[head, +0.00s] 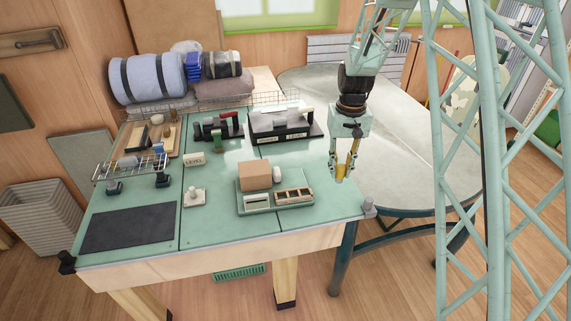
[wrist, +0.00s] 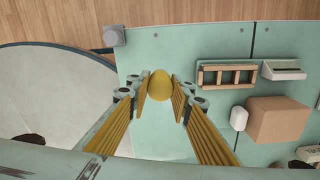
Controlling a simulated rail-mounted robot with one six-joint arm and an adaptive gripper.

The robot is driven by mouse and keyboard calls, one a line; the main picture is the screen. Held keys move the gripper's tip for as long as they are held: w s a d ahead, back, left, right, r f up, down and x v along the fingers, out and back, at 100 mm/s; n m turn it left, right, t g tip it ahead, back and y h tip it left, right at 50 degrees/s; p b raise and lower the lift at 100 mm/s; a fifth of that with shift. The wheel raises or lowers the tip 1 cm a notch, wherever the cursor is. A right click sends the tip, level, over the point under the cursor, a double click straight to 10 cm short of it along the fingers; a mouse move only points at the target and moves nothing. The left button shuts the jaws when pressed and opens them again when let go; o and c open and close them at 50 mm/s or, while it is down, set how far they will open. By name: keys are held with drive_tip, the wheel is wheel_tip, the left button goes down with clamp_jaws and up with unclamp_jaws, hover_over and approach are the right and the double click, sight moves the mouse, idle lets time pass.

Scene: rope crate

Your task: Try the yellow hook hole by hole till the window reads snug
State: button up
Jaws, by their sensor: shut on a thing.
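My gripper (head: 341,170) hangs above the right end of the green table. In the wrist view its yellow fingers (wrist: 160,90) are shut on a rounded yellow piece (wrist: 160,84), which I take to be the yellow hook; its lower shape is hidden. A small wooden crate with open compartments (head: 294,196) stands on a green tray, left of my gripper and apart from it. It also shows in the wrist view (wrist: 228,75).
A brown box (head: 255,176) and a white rounded object (head: 277,173) stand behind the crate. The table is clear around my gripper.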

drive_tip(key=shift+a, duration=0.1)
idle(0.3)
drive_tip(key=a+r+m+p, duration=0.2)
drive_tip(key=a+m+p, duration=0.6)
drive_tip(key=a+m, duration=0.1)
drive_tip(key=s+a+r+m+p, duration=0.1)
drive_tip(key=a+m+p, duration=0.8)
drive_tip(key=a, duration=0.2)
drive_tip(key=shift+s+r, duration=0.15)
drive_tip(key=shift+r, duration=0.25)
drive_tip(key=shift+a+f+b, duration=0.1)
drive_tip(key=shift+b, duration=0.3)
drive_tip(key=shift+f+b, duration=1.6)
drive_tip(key=shift+f, duration=0.75)
drive_tip(key=shift+f+b, duration=1.4)
drive_tip(key=shift+f, duration=0.55)
idle(0.5)
